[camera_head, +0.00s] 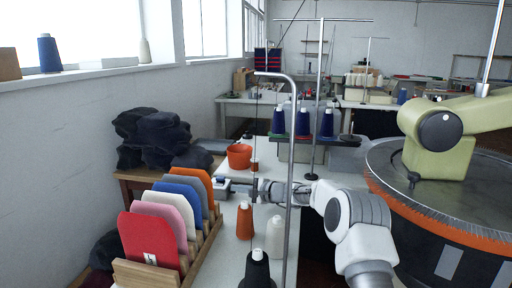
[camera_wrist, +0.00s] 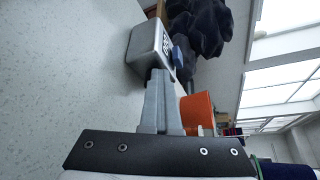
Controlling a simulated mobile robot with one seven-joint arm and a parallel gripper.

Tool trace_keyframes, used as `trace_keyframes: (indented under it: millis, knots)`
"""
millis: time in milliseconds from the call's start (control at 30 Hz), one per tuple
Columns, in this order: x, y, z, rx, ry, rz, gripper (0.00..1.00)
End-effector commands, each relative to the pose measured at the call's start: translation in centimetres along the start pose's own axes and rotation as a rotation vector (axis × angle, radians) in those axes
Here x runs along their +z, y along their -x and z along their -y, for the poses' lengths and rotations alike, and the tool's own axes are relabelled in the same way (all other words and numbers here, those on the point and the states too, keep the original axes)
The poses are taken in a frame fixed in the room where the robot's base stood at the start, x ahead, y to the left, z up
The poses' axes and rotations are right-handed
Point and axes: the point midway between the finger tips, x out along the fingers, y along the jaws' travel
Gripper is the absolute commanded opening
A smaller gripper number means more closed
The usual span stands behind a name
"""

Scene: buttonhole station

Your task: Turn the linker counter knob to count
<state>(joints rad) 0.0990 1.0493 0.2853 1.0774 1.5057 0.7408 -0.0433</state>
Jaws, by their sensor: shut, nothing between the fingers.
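The linker counter is a small grey box (camera_head: 221,192) on the white table in the head view, just left of my gripper's tip. In the wrist view the counter (camera_wrist: 146,52) shows a black-and-white display on one face and a blue knob (camera_wrist: 179,56) beside it. My gripper (camera_wrist: 160,74) is shut and empty, its grey fingers together, with the tips close to the counter and knob. I cannot tell whether they touch. In the head view my gripper (camera_head: 236,187) points left at the counter. The knob's setting is too small to read.
An orange bucket (camera_head: 239,157) stands behind my gripper. Coloured panels in a wooden rack (camera_head: 160,240) and yarn cones (camera_head: 245,222) stand in front. A metal pole (camera_head: 290,160) rises before my arm. A round machine (camera_head: 440,200) is at right; dark cloth (camera_head: 155,138) lies behind left.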

Motion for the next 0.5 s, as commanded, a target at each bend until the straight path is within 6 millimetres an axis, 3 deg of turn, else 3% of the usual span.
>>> trace_keyframes:
  millis: [500]
  knots:
    - [-0.07,0.02,-0.78,0.002,-0.001,-0.002,0.00]
